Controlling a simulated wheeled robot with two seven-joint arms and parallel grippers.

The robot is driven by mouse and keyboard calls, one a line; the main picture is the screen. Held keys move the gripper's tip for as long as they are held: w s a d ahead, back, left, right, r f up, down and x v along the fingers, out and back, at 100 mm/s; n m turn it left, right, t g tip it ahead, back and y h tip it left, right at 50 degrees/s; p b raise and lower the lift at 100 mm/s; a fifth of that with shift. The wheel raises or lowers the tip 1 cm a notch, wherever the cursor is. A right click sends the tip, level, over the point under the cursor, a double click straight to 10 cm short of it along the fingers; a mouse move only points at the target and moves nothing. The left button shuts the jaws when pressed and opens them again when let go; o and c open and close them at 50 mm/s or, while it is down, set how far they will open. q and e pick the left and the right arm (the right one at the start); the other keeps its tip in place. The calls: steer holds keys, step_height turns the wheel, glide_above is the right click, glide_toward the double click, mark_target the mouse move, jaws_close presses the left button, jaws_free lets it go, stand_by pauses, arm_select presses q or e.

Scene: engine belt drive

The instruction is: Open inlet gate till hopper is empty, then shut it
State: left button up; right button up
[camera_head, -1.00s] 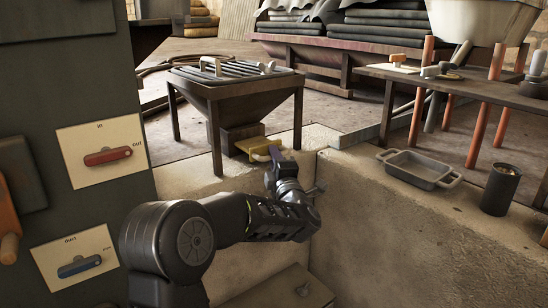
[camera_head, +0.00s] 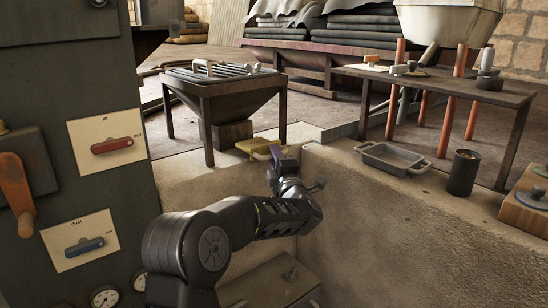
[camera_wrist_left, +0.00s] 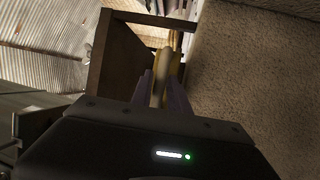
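The dark hopper (camera_head: 226,96) stands on legs behind the low wall, with a slatted top. Its contents cannot be seen. A yellow gate plate (camera_head: 252,147) sticks out low on its right side, with a pale handle (camera_wrist_left: 160,76) that shows in the wrist view. My left gripper (camera_head: 275,155) is at this handle. Its two purple fingers (camera_wrist_left: 159,92) lie close on either side of the handle and appear shut on it. How far the plate is drawn out is hard to tell. My right gripper is out of view.
A grey cabinet at left carries a red lever (camera_head: 112,146), a blue lever (camera_head: 85,245) and an orange handle (camera_head: 17,190). A grey tray (camera_head: 393,158) and a black cylinder (camera_head: 462,173) stand on the wall ledge. A workbench (camera_head: 440,87) is behind.

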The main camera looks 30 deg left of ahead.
arm_select(q)
steer(key=o, duration=0.3)
steer(key=p+v, duration=0.1)
steer(key=v, duration=0.7)
steer(key=shift+a, duration=0.1)
stand_by(0.5)
